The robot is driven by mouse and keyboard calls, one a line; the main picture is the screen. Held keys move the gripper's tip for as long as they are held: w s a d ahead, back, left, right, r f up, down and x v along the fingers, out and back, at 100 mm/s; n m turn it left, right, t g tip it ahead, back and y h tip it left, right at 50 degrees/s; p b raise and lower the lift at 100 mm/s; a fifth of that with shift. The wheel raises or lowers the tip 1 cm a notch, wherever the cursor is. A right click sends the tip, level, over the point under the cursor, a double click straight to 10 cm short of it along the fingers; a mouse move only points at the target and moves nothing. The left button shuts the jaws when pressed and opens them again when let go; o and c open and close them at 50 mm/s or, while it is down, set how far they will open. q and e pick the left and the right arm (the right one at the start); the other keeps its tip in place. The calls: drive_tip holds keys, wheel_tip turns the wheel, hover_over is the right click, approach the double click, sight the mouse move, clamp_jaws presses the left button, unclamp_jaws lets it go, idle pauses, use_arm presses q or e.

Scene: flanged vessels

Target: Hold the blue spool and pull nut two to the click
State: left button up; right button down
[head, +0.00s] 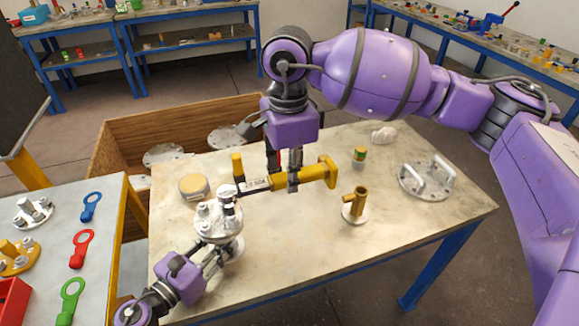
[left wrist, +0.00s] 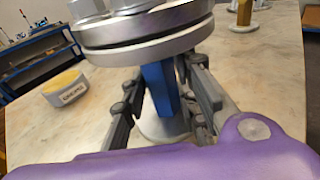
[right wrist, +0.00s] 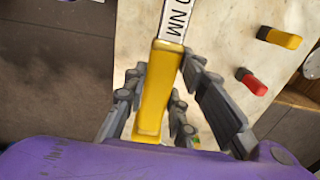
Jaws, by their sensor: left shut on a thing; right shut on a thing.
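The blue spool (left wrist: 160,88) stands upright under a round metal flange (left wrist: 140,30) in the left wrist view. My left gripper (left wrist: 166,108) is shut on the spool, its fingers on either side below the flange. In the head view the flange (head: 216,214) carries several nuts, and the spool is mostly hidden. My right gripper (head: 294,178) is shut on the yellow handle (head: 318,173) of a torque wrench, which also fills the middle of the right wrist view (right wrist: 155,85). I cannot tell which nut is nut two, or how the wrench head sits.
A yellow post on a round base (head: 355,205) stands right of the flange. A wooden crate (head: 125,135) stands behind. The table's front right is clear.

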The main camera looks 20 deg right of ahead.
drive_tip(key=shift+f, duration=0.85)
drive_tip(key=shift+f, duration=0.1)
drive_tip(key=shift+f, duration=1.15)
drive_tip(key=shift+s, duration=0.1)
drive_tip(key=shift+m, duration=0.8)
drive_tip(key=r, duration=0.1)
drive_tip(key=s+r, duration=0.1)
drive_tip(key=r, duration=0.3)
drive_tip(key=shift+s, duration=0.25)
